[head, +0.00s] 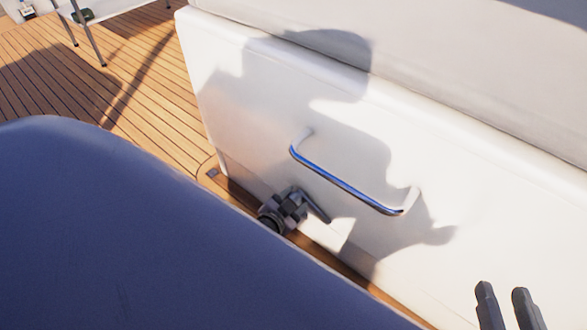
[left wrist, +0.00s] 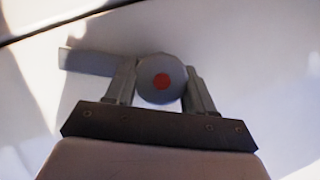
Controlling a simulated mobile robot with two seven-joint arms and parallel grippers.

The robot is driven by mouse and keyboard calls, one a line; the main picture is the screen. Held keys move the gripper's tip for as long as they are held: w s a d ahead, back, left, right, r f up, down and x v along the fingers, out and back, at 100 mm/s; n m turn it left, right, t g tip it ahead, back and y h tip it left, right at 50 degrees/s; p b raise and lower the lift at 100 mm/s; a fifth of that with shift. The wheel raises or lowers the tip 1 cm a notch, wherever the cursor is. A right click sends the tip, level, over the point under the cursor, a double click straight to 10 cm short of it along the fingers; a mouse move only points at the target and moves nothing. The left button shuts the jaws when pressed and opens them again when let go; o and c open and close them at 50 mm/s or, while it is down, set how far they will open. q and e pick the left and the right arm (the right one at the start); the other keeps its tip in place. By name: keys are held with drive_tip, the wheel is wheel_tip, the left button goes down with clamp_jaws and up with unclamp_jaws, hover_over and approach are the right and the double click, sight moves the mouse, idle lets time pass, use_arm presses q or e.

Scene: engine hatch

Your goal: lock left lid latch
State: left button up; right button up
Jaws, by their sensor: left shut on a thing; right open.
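The left lid latch shows in the left wrist view as a grey round hub with a red dot (left wrist: 162,80) and a flat lever (left wrist: 88,62) reaching left. My left gripper (left wrist: 160,88) is shut on the hub, one finger on each side. In the head view my left gripper (head: 290,206) is low at the white lid panel, and the dark latch lever (head: 317,209) sticks out to its right, sloping down. The hub is hidden there by the gripper. My right gripper (head: 503,304) is open and empty at the lower right, in front of the panel.
A shiny handle bar (head: 345,183) sits on the white panel (head: 255,110), above and right of the latch. Wooden decking (head: 150,100) lies left of it, with chair legs (head: 88,35) farther back. A large dark shape near the camera hides the lower left.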

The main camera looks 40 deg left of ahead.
use_arm(q)
drive_tip(key=shift+m+y, duration=0.5)
drive_tip(key=shift+m, duration=0.2)
drive_tip(key=o, duration=1)
drive_tip(key=shift+s, duration=0.1)
